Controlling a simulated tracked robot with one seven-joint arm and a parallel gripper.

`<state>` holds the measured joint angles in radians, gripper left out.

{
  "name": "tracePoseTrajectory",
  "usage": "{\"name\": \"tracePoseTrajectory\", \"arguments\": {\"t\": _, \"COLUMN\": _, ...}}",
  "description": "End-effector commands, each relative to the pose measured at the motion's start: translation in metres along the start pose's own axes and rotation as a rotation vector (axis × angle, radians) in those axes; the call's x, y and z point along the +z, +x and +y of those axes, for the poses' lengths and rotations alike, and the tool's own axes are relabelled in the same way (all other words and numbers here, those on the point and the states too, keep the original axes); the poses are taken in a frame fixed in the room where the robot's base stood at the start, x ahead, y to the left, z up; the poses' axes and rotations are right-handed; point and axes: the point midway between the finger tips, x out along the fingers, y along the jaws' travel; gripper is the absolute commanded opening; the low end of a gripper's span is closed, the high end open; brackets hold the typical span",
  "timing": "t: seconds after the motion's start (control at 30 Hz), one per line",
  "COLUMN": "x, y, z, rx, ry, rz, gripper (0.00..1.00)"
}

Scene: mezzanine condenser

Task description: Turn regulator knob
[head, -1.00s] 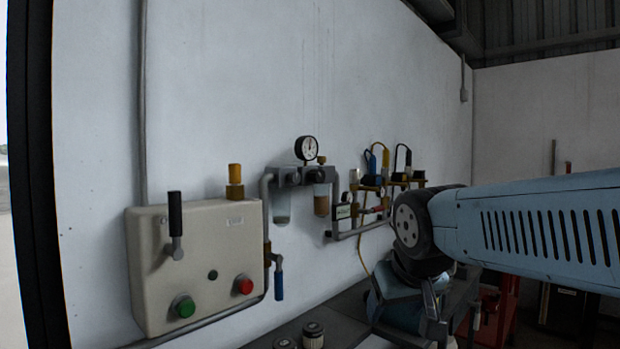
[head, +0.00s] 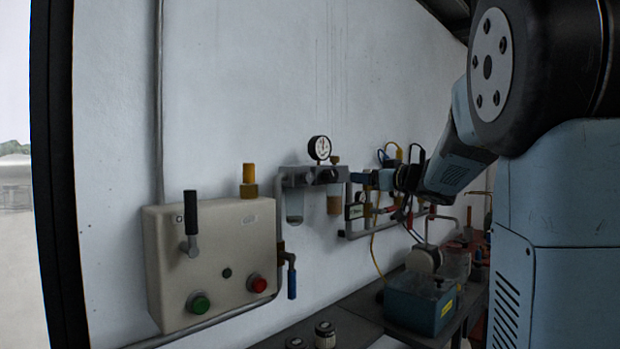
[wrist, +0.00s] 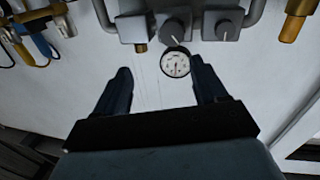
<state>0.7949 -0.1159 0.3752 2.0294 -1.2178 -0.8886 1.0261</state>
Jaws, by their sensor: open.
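The dark round regulator knob (wrist: 174,32) with a pale pointer line shows at the top middle of the wrist view, on a grey block beside the round white pressure gauge (wrist: 176,64). In the head view the gauge (head: 319,148) stands above the grey regulator unit (head: 292,178) on the wall; the knob is small and dark there. My gripper (wrist: 160,64) is open and empty, its two dark fingers apart and pointing toward the unit. In the head view my gripper (head: 358,178) is just right of the unit. I cannot tell the exact gap to the knob.
A second grey block with a knob (wrist: 225,29) sits beside the regulator. Brass fittings with coloured hoses (wrist: 32,28) are on the other side. A beige control box (head: 215,260) with a lever and buttons is at left. A blue box (head: 418,300) stands on the bench below.

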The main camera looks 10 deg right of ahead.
Motion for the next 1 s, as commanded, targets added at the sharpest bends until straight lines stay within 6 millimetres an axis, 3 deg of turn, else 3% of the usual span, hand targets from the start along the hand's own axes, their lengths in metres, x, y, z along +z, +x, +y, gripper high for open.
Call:
{"name": "tracePoseTrajectory", "arguments": {"t": 0.2, "x": 0.006, "y": -0.002, "z": 0.005, "rx": -0.162, "ry": 0.055, "rz": 0.006, "gripper": 0.71}}
{"name": "tracePoseTrajectory", "arguments": {"t": 0.43, "x": 0.007, "y": 0.008, "z": 0.002, "rx": -0.197, "ry": 0.068, "rz": 0.005, "gripper": 0.71}}
{"name": "tracePoseTrajectory", "arguments": {"t": 1.0, "x": 0.006, "y": 0.102, "z": -0.017, "rx": -0.196, "ry": 0.068, "rz": 0.006, "gripper": 0.71}}
